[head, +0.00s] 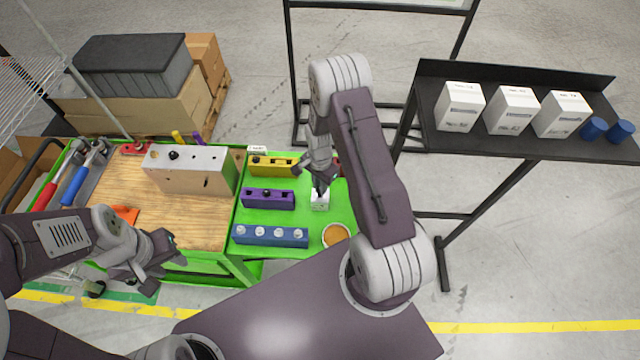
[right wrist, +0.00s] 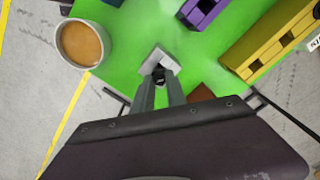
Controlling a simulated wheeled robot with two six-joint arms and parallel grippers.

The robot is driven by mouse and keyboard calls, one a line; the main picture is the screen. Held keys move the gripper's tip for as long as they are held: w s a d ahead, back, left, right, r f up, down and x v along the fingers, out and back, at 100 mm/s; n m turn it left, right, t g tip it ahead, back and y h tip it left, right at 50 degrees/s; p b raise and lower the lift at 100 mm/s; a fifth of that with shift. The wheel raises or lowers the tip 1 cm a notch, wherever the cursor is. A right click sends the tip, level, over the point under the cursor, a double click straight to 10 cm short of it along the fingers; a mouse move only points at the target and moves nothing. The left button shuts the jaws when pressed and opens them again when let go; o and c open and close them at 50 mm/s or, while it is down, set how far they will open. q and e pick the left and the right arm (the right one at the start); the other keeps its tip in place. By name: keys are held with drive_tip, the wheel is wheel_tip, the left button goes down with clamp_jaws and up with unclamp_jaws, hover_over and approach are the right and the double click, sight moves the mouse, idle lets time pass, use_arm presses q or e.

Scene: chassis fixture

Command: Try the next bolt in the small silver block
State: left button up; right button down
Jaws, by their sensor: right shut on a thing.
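The small silver block (head: 319,203) sits on the green mat, below my right gripper (head: 320,186). In the right wrist view the silver block (right wrist: 153,60) lies at my fingertips (right wrist: 160,82). My right gripper is shut on a small dark bolt (right wrist: 158,73) at the block's top. Whether the bolt is inside the hole I cannot tell. A blue block (head: 270,236) holds several silver bolts. A purple block (head: 267,199) and a yellow block (head: 272,166) have dark holes. My left gripper (head: 165,264) appears open and empty, in front of the wooden board.
A large silver block (head: 190,168) with a dark bolt on top stands on the wooden board (head: 120,195). A round cup with orange-brown contents (head: 336,235) is near the mat's front. Hammers (head: 75,182) lie at left. White boxes (head: 513,109) and blue cylinders (head: 593,128) stand on the dark shelf.

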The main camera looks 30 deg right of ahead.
drive_tip(key=shift+f+b, duration=0.65)
drive_tip(key=shift+f, duration=0.3)
drive_tip(key=c, duration=1.8)
unclamp_jaws()
drive_tip(key=shift+f, duration=0.1)
drive_tip(key=o, duration=0.5)
drive_tip(key=shift+o, duration=0.2)
wheel_tip(320, 180, up, 6)
drive_tip(key=p, duration=0.5)
drive_tip(key=shift+r, duration=0.2)
drive_tip(key=shift+f, duration=0.1)
